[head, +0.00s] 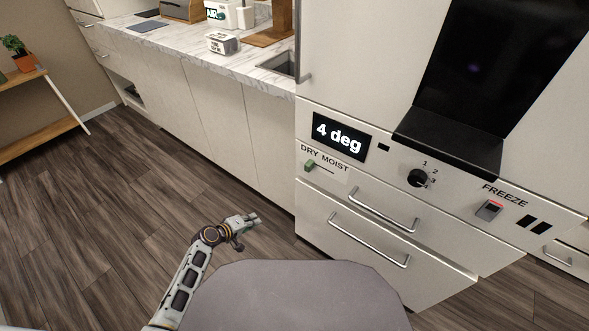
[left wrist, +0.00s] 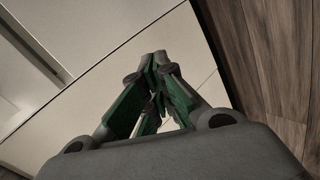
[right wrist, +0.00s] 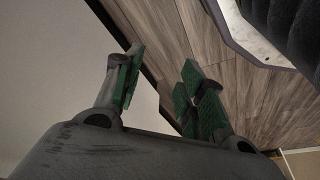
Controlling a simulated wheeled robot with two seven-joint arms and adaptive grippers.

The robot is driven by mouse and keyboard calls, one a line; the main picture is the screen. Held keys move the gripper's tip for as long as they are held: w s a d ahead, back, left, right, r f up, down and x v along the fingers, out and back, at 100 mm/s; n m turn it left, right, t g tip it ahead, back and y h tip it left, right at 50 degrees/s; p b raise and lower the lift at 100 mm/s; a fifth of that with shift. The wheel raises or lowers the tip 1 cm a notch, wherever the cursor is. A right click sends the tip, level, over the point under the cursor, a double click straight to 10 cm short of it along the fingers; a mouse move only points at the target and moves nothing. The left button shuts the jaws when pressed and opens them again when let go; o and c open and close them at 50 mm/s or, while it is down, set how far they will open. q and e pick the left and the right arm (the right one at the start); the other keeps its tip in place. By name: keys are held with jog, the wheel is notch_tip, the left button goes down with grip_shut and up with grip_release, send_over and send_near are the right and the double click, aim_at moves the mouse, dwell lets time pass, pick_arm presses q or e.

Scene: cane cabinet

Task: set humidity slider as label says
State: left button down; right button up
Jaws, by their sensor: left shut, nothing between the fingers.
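The humidity slider has a green knob (head: 309,166) on the cabinet's front panel, at the left end of its slot, under the word DRY. The DRY MOIST marking (head: 324,158) is above the slot. A small white box (head: 222,43) with dark print stands on the counter; its print is too small to read. My left gripper (head: 256,217) is low over the floor, left of the drawers and apart from the slider. Its green-padded fingers meet, empty, in the left wrist view (left wrist: 158,60). My right gripper (right wrist: 160,72) shows only in the right wrist view, fingers apart and empty.
A display (head: 339,136) reads 4 deg. To its right are a black dial (head: 418,178) and a FREEZE switch (head: 489,209). Two drawer handles (head: 368,240) stick out below the panel. The wooden floor (head: 110,200) at left is clear.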

aim_at(309, 166)
pick_arm(q)
jog(key=w+d+r+t+h+b, duration=0.1)
jog(key=r+h+b, duration=0.1)
jog(key=r, duration=0.5)
jog(key=w+d+r+t+h+b, duration=0.1)
jog(key=w+d+r+h+b, duration=0.1)
jog(key=r, duration=0.6)
jog(key=w+d+r+h+b, duration=0.2)
jog(key=r+h, duration=0.1)
jog(key=r, duration=0.5)
jog(key=shift+d+t, duration=0.2)
jog(key=shift+t, duration=0.2)
pick_arm(e)
jog(key=a+r+y, duration=0.1)
jog(key=a+r, duration=0.2)
jog(key=r, duration=0.9)
jog(key=shift+w+r+t, duration=0.15)
jog(key=shift+w+t, duration=0.1)
jog(key=shift+t, duration=0.15)
pick_arm(q)
jog(key=shift+w+d+b, duration=0.1)
jog(key=shift+w+b, duration=0.05)
jog(key=shift+b, duration=0.15)
pick_arm(e)
jog(key=shift+a, duration=0.1)
